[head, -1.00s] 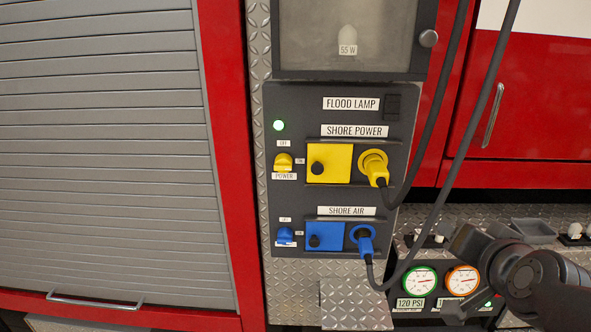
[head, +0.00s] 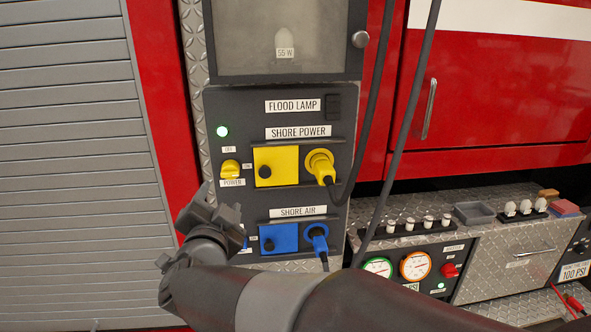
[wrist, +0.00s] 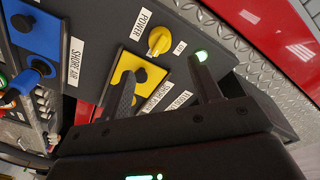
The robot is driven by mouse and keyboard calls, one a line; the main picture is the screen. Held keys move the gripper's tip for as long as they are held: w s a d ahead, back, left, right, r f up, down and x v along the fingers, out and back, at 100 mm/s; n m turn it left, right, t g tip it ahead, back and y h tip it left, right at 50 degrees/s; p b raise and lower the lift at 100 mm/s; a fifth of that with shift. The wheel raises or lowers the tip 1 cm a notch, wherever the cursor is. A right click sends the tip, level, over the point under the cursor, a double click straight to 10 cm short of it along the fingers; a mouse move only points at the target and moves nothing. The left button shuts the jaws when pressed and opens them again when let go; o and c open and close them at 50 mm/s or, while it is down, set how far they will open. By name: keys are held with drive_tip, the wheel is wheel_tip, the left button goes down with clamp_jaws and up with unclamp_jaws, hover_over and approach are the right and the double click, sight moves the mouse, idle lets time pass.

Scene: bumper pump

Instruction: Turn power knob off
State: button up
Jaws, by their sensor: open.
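The yellow power knob (head: 230,168) sits at the left of the dark panel, between an OFF label above, an ON label at right and a POWER label below. A green light (head: 222,131) above it is lit. My gripper (head: 215,200) is just below the knob in the head view, apart from it and empty. In the wrist view the knob (wrist: 158,41) shows beyond the two spread fingers of my gripper (wrist: 163,84), with a gap between.
A yellow flap (head: 276,166) and a plugged yellow connector (head: 321,167) are right of the knob. A blue flap (head: 279,238) and blue connector (head: 318,238) lie below. Dark cables hang at right. A grey roller shutter (head: 65,180) fills the left.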

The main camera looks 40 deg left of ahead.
sight(228, 177)
drive_tip(key=x, duration=1)
drive_tip(key=shift+w+a, duration=0.15)
drive_tip(key=shift+w, duration=0.05)
drive_tip(key=c, duration=1)
